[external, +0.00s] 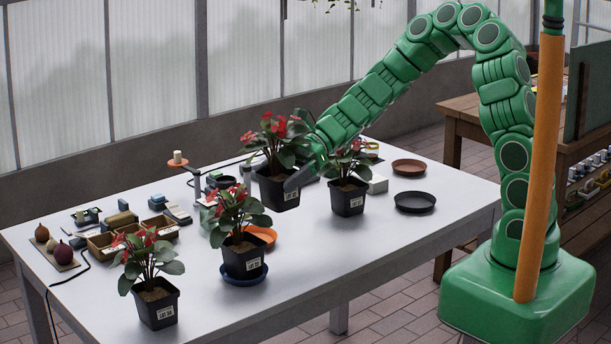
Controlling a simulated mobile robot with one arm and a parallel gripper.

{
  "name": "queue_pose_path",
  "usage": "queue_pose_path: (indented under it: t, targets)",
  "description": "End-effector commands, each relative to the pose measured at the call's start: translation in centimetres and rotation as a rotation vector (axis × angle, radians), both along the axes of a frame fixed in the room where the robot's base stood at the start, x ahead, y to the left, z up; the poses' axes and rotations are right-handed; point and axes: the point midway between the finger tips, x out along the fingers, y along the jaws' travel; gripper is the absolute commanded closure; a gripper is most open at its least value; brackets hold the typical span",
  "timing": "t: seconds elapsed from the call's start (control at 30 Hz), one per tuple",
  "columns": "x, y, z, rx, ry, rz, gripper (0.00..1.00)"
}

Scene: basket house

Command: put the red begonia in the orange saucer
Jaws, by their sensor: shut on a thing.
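Several red-flowered plants in black pots stand on the white table. The rear one, a red-flowered plant (277,190), is in my gripper (298,178), whose dark finger lies across the pot's right side. The other finger is hidden, and I cannot tell whether the pot is lifted. The orange saucer (265,235) lies in front and slightly left of it, empty where visible. It is partly hidden by a potted plant (243,260) in a blue saucer (243,280). Other potted plants stand at front left (157,303) and right of my gripper (348,200). I cannot tell which is the begonia.
A black saucer (415,202) and a brown saucer (408,167) lie empty at the right. A white box (377,184) sits near the right plant. Small trays (105,244), tools and bulbs (64,254) crowd the left. The table's front middle and right are clear.

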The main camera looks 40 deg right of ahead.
Motion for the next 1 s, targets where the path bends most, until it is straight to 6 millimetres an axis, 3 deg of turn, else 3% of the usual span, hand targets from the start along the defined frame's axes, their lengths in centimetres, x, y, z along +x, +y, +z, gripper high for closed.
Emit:
queue_pose_path:
  t: [0.2, 0.47, 0.67, 1.0]
  targets:
    - [-0.8, -3.8, 0.1, -0.002, 0.001, -0.001, 0.46]
    - [-1.6, -6.1, 0.2, -0.003, 0.003, 0.003, 0.46]
    - [-0.7, -5.6, -0.5, -0.003, 0.007, 0.008, 0.46]
    - [3.8, -3.4, -2.9, -0.005, 0.007, 0.006, 0.46]
